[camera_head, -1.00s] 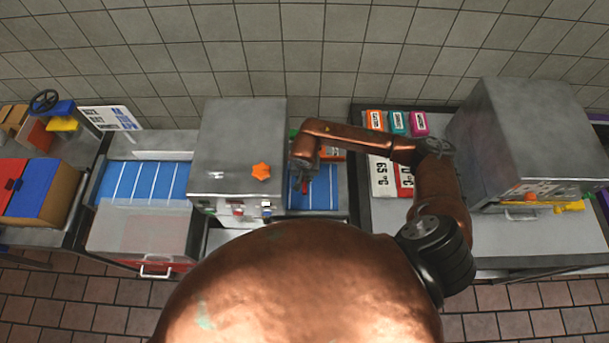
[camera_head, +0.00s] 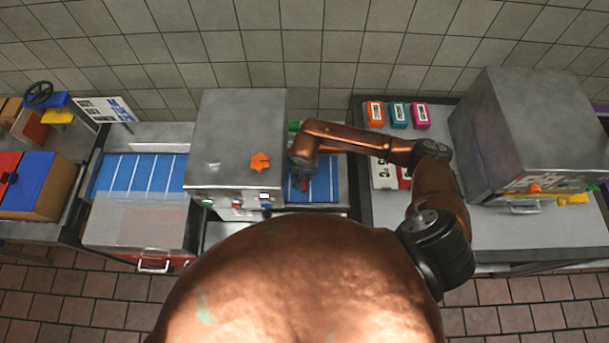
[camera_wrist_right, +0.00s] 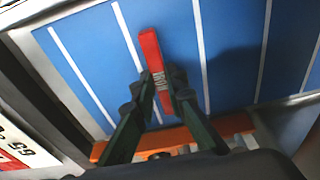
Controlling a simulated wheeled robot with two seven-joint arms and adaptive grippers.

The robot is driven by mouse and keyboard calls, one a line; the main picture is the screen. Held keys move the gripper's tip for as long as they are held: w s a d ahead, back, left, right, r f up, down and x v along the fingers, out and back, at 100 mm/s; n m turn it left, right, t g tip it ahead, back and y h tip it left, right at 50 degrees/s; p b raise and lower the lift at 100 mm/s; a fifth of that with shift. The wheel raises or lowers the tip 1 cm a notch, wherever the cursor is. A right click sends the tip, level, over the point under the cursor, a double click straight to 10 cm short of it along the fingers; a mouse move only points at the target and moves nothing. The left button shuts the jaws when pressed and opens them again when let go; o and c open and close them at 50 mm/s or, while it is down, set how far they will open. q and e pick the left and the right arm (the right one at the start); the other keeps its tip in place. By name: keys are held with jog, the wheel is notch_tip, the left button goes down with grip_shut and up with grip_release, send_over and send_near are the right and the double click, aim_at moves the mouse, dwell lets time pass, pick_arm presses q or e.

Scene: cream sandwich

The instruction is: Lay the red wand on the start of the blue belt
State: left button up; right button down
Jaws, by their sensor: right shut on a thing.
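The red wand (camera_wrist_right: 150,48) is in the fingers of my right gripper (camera_wrist_right: 164,88), which is shut on it near its middle. In the wrist view the wand lies over the blue belt (camera_wrist_right: 225,45), between white cross lines and roughly along them. A shadow falls on the belt to the right; I cannot tell whether the wand touches the belt. In the head view my right gripper (camera_head: 301,178) is over the short belt section (camera_head: 325,187) right of the grey machine, and the wand shows only as a small red spot. My left gripper is not in view.
The grey machine (camera_head: 235,130) with an orange knob (camera_head: 260,162) stands close left of my right gripper. An orange bar (camera_wrist_right: 215,127) lies along the belt's edge. A table (camera_head: 415,225) with small coloured boxes (camera_head: 398,115) and a second grey machine (camera_head: 530,130) is at right.

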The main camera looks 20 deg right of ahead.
jog(key=c, duration=1.8)
grip_release()
jog(key=shift+c, duration=0.2)
jog(key=shift+r, duration=0.1)
notch_tip(320, 180, up, 12)
jog(key=s, duration=0.1)
jog(key=shift+s+a, duration=0.3)
jog(key=shift+a, duration=0.1)
jog(key=shift+f, duration=0.2)
